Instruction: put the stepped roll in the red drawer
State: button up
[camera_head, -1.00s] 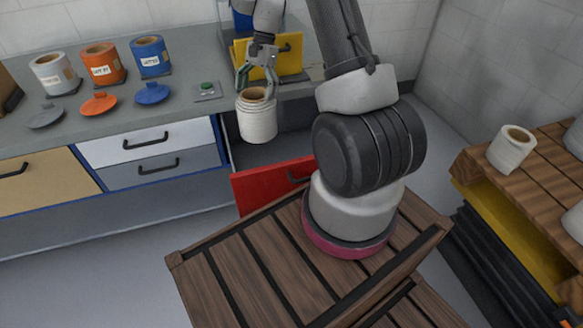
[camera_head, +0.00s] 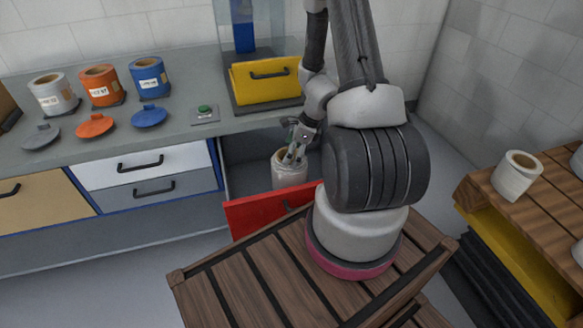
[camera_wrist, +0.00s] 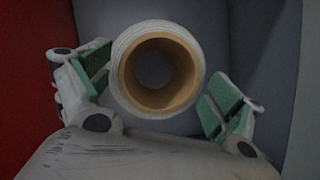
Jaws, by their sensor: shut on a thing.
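The stepped roll (camera_head: 290,176) is white with a brown core and stands upright in the open red drawer (camera_head: 262,209). My gripper (camera_head: 297,150) reaches down into the drawer and is shut on the roll. The wrist view looks down on the roll (camera_wrist: 122,72), its hollow core facing the camera, with the green finger pads of my gripper (camera_wrist: 156,96) on either side. The red drawer front (camera_wrist: 35,70) is at the left there. The roll's lower end is hidden behind the drawer front, so I cannot tell whether it touches the drawer floor.
A green button (camera_head: 204,109) and a yellow drawer box (camera_head: 265,82) are nearby. Another white roll (camera_head: 515,176) stands on a pallet (camera_head: 545,205) at the right.

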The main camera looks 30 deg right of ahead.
jog(key=shift+f, duration=2.4)
jog(key=o, duration=1.8)
jog(key=shift+f, duration=0.1)
jog(key=shift+c, duration=0.2)
jog(key=v, duration=1.1)
jog(key=shift+d+r, duration=0.1)
jog(key=shift+r, duration=0.25)
jog(key=s+a+r+n, duration=0.2)
jog(key=a+r+n, duration=0.3)
jog(key=r, duration=0.5)
jog(key=s+a+r+n, duration=0.1)
jog(key=a+r+n, duration=0.2)
jog(key=r+n, duration=0.6)
jog(key=s+r+n+t+h, duration=0.1)
jog(key=s+r+n+h, duration=0.2)
jog(key=s+r+n, duration=0.8)
jog(key=s+a+r, duration=0.1)
jog(key=s+r, duration=0.2)
jog(key=shift+n, duration=0.4)
